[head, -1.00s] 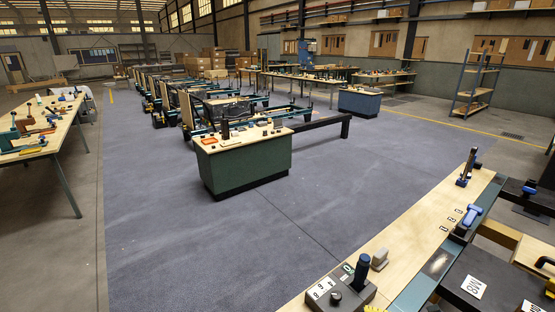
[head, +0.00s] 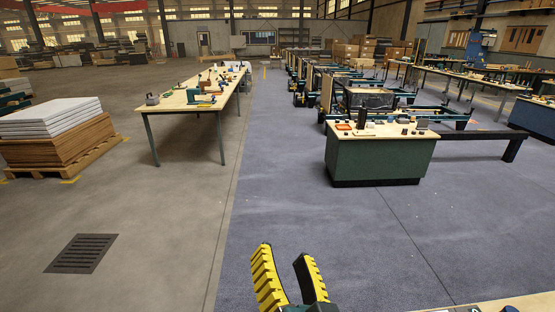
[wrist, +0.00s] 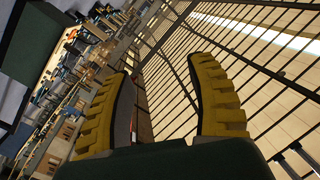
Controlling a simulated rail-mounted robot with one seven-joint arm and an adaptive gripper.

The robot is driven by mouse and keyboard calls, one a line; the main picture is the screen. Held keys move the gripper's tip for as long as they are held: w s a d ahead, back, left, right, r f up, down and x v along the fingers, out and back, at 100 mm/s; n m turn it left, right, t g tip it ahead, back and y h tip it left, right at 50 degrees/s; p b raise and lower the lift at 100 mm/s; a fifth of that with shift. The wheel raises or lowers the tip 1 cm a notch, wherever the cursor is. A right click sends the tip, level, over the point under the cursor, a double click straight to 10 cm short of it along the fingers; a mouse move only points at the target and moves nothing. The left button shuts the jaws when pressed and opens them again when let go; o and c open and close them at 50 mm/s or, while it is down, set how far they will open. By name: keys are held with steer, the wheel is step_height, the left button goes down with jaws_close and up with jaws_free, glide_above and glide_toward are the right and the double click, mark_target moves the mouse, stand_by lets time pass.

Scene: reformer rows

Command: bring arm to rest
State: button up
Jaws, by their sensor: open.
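My gripper (head: 288,270) shows at the bottom middle of the head view, with two yellow ribbed fingers pointing up. The fingers are apart and nothing is between them. In the wrist view my gripper (wrist: 165,90) is also open and empty, held up in the air, with a tilted view of the hall and its roof and windows beyond. It touches nothing that I can see. The rest of my arm is mostly out of the picture.
A green cabinet bench (head: 375,158) with small parts stands to the right. A long wooden table (head: 190,105) with tools is at the left. A pallet stack (head: 60,145) stands far left. A wooden bench edge (head: 510,303) shows at bottom right. The floor between is clear.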

steer(key=s+d+r+n+t+h, duration=0.2)
steer(key=s+d+r+t+h, duration=0.25)
steer(key=s+r, duration=0.4)
step_height(320, 180, up, 39)
steer(key=w+d+n+p, duration=0.1)
steer(key=p, duration=3.7)
steer(key=shift+w+r+n, duration=0.2)
steer(key=shift+w+n, duration=0.05)
steer(key=shift+n, duration=0.15)
